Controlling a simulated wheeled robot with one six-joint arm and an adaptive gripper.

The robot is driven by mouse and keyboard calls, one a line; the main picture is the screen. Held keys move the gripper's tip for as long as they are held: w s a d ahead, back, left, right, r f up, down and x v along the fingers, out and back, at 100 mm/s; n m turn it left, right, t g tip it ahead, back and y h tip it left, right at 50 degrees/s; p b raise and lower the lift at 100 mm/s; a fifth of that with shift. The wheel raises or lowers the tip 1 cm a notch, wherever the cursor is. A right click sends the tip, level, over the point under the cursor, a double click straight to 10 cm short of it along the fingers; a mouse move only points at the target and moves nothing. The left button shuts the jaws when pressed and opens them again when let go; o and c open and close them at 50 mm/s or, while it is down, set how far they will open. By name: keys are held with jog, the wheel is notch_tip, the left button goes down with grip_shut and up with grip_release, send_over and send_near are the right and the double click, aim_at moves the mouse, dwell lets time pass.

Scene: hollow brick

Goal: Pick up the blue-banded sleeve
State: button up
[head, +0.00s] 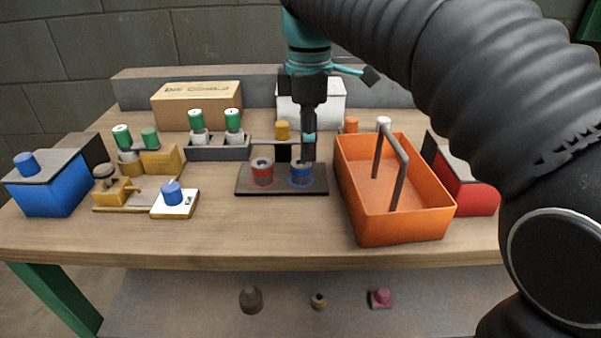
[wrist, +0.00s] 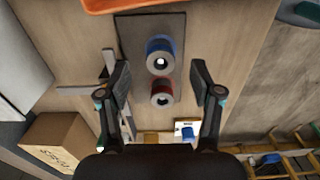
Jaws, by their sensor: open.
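The blue-banded sleeve (head: 301,174) stands upright on the right part of a dark plate (head: 282,191) on the table. In the wrist view the blue-banded sleeve (wrist: 162,48) lies beyond the fingertips, towards the top. A red-banded sleeve (head: 262,172) stands to its left on the same plate; in the wrist view it (wrist: 162,92) lies between the open fingers in the picture. My gripper (head: 308,150) is above and just behind the blue-banded sleeve in the head view, covering part of its top edge. In the wrist view my gripper (wrist: 162,78) is open with nothing held.
An orange tote with a handle (head: 400,225) stands close to the right of the plate. Green-capped bottles, a cardboard box (head: 197,105) and a white box stand behind. The table front is clear.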

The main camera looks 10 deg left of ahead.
aim_at(301, 165)
jog(key=shift+s+a+f+b, duration=0.1)
jog(key=shift+a+f, duration=0.1)
jog(key=shift+f, duration=0.75)
jog(key=shift+s+a+f+b, duration=0.1)
jog(key=shift+a+f+b, duration=0.1)
jog(key=shift+f, duration=0.7)
jog(key=shift+a+f+b, duration=0.1)
jog(key=shift+a+f, duration=0.1)
jog(key=shift+f, duration=0.75)
jog(key=shift+c, duration=0.2)
grip_shut()
